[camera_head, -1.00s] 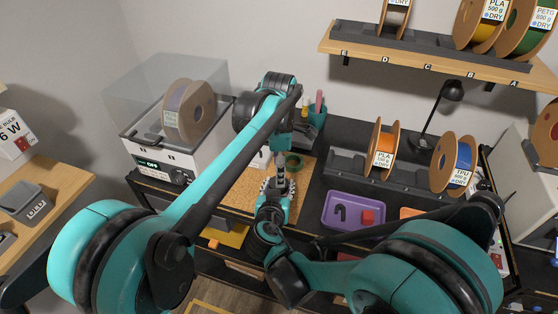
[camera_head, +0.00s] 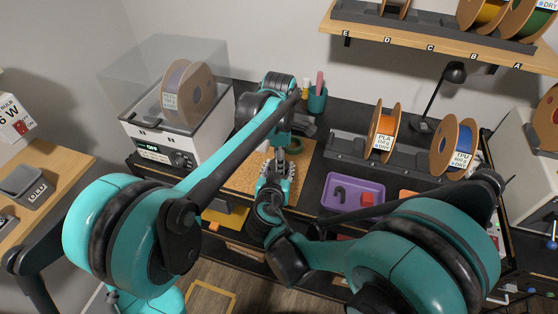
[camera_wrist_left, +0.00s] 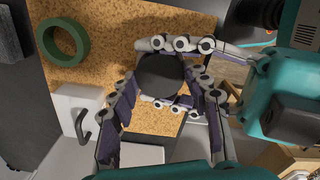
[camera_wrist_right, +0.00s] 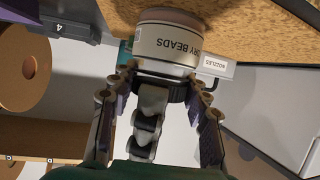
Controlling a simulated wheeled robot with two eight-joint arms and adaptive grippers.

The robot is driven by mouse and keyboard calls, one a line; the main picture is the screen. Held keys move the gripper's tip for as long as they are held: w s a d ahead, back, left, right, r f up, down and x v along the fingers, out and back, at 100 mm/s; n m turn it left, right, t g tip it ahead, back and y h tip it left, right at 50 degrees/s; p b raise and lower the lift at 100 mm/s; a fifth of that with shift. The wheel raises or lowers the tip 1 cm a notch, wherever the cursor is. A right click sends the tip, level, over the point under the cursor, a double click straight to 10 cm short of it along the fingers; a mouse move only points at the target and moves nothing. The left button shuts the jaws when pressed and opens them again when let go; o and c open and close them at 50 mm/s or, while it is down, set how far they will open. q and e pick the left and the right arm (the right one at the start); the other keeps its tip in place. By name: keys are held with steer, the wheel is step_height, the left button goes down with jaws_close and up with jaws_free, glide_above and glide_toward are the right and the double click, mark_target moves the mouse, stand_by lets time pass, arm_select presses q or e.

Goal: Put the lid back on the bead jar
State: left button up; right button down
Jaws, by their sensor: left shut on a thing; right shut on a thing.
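The bead jar (camera_wrist_right: 166,45) is white with a "DRY BEADS" label, and it shows upside down in the right wrist view. My right gripper (camera_wrist_right: 158,95) is shut on it, with fingers around its dark-banded end. The round black lid (camera_wrist_left: 160,74) is seen from above in the left wrist view. My left gripper (camera_wrist_left: 163,92) is shut on it. Fingers of my right gripper also show close around the lid. In the head view, my left gripper (camera_head: 279,152) meets my right gripper (camera_head: 273,177) over the mat, hiding the jar. I cannot tell whether the lid sits fully on the jar.
A cork mat (camera_wrist_left: 120,35) lies below the grippers. A green ring (camera_wrist_left: 62,42) lies on it. A purple tray (camera_head: 336,203) and a spool rack (camera_head: 345,152) stand to the right. A white dryer box (camera_head: 165,150) stands to the left, a pen cup (camera_head: 317,99) behind.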

arm_select(q)
steer(key=m, duration=0.6)
steer(key=shift+f+m, duration=0.1)
steer(key=shift+m, duration=0.3)
steer(key=o, duration=1.3)
steer(key=shift+r, duration=2.3)
steer(key=shift+c, duration=0.5)
